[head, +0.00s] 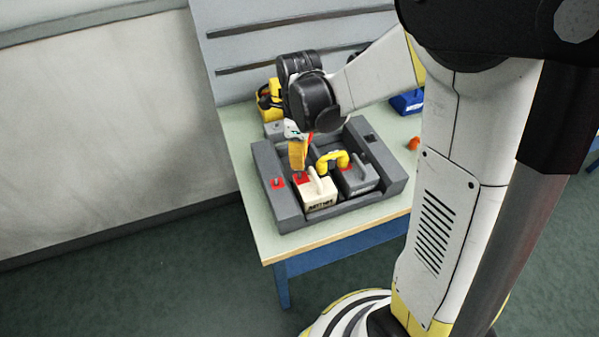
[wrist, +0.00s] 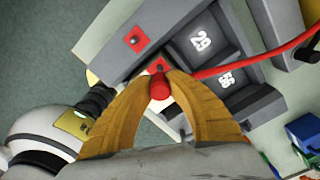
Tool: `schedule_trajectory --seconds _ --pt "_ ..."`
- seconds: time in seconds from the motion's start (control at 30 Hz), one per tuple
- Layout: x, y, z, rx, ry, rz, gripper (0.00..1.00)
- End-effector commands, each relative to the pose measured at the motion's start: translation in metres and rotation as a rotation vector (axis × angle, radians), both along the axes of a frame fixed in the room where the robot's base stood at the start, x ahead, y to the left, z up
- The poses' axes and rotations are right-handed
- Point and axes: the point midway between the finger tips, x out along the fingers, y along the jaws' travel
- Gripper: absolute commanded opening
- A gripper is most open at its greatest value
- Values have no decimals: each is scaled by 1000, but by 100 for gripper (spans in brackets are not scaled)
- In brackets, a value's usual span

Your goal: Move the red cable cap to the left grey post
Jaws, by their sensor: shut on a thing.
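The red cable cap (wrist: 160,86) is between my gripper's two yellow-orange fingertips in the wrist view. My gripper (head: 298,168) is shut on it and points down over the red square at the back left of the white block (head: 320,195). Whether the cap touches that block's post is hidden. The red cable (wrist: 255,63) runs from the cap to the right. The left grey post (head: 277,183) is a small stub on a red square on the grey tray's left wall. It also shows in the wrist view (wrist: 136,40), with nothing on it, apart from my gripper.
The grey tray (head: 289,212) has raised walls around the blocks. A grey block (head: 360,180) with a yellow piece (head: 332,160) beside its handle stands right of the white block. An orange object (head: 413,143) and a blue box (head: 407,102) are on the table's right side.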

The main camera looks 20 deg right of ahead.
Motion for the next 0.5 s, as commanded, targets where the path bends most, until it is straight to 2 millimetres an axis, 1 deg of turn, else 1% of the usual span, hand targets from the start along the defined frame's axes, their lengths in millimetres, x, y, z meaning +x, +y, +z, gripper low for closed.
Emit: schedule_trajectory --seconds 0.17,0.27,0.5 --pt "0 0 0 0 0 0 0" --pt "7 0 -1 0 0 0 0" --pt "48 -2 -1 0 0 0 0"
